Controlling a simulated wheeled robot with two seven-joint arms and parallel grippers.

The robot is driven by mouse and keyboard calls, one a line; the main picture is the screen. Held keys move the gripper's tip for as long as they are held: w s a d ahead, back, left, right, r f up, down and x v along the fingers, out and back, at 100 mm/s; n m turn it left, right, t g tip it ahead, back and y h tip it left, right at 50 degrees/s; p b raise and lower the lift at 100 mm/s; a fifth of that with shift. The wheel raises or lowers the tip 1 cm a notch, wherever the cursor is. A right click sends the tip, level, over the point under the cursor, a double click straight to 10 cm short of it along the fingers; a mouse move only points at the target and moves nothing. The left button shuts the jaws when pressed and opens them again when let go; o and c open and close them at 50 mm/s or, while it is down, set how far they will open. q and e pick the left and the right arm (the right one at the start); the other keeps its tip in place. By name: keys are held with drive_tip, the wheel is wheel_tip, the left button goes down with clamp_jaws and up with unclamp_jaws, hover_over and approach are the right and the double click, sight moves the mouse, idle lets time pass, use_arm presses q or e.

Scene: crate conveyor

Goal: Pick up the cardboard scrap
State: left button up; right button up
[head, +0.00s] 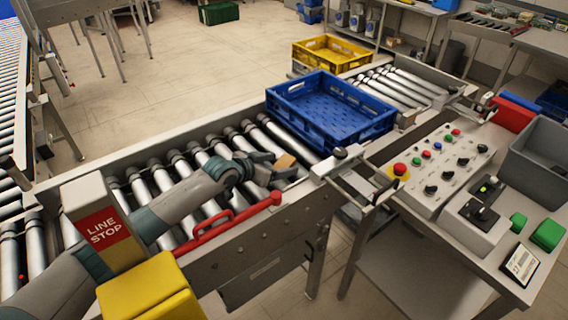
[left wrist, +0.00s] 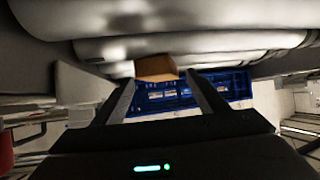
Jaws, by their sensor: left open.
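The cardboard scrap (head: 285,161) is a small tan-brown piece on the conveyor rollers, close to the near rail. In the left wrist view the scrap (left wrist: 155,68) shows just beyond the fingertips, roughly between them. My left gripper (head: 276,168) reaches in low over the rollers with its fingers at the scrap. In the left wrist view the gripper (left wrist: 160,82) is open, with a finger on either side. I cannot tell whether a finger touches the scrap. My right gripper is not in view.
A blue crate (head: 314,121) sits on the conveyor just beyond the scrap, with a yellow crate (head: 333,47) behind. A red handle (head: 236,217) runs along the near rail. A "LINE STOP" post (head: 103,228) and yellow box (head: 148,290) stand nearer. A control panel (head: 440,172) is at right.

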use_arm(q)
drive_tip(key=shift+w+d+f, duration=0.2)
drive_tip(key=shift+w+f, duration=0.05)
drive_tip(key=shift+w, duration=0.05)
drive_tip(key=shift+c, duration=0.7)
drive_tip(key=c, duration=1.1)
